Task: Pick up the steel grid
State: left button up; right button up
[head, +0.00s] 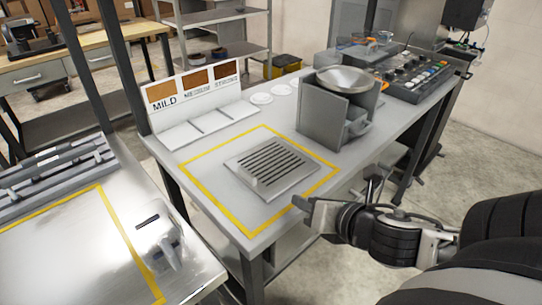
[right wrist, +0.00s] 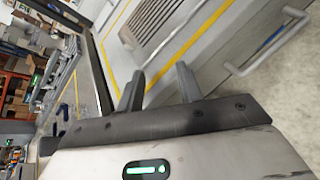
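The steel grid (head: 292,181), a flat grey plate with dark parallel slots and a raised block at its left, lies inside a yellow taped square on the grey table. In the right wrist view the steel grid (right wrist: 158,22) shows beyond the fingers, cut by the top edge. My right gripper (head: 307,208) is at the table's front right edge, to the right of and nearer than the grid, not touching it. In the right wrist view the right gripper (right wrist: 160,76) has its two fingers apart with nothing between them. My left gripper is not in view.
A grey dispenser with a metal bowl (head: 345,79) stands behind the grid at right. A sign stand (head: 196,105) with small trays is at back left. A control panel (head: 412,77) is farther right. A grey device (head: 160,240) sits on the left steel table (head: 70,248).

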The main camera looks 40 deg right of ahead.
notch_tip(320, 180, up, 3)
jog(key=w+a+n+t+y, duration=0.1)
jog(key=a+n+y, duration=0.1)
jog(key=n, duration=0.4)
jog(key=n+b, duration=0.2)
send_near(250, 175)
jog(key=x, duration=0.4)
jog(key=shift+d+f, duration=0.2)
jog(key=shift+d, duration=0.15)
jog(key=shift+y, duration=0.3)
jog(key=shift+p+x, duration=0.45)
jog(key=shift+x, duration=2.75)
jog(key=shift+a+r, duration=0.15)
jog(key=shift+r, duration=0.1)
grip_shut()
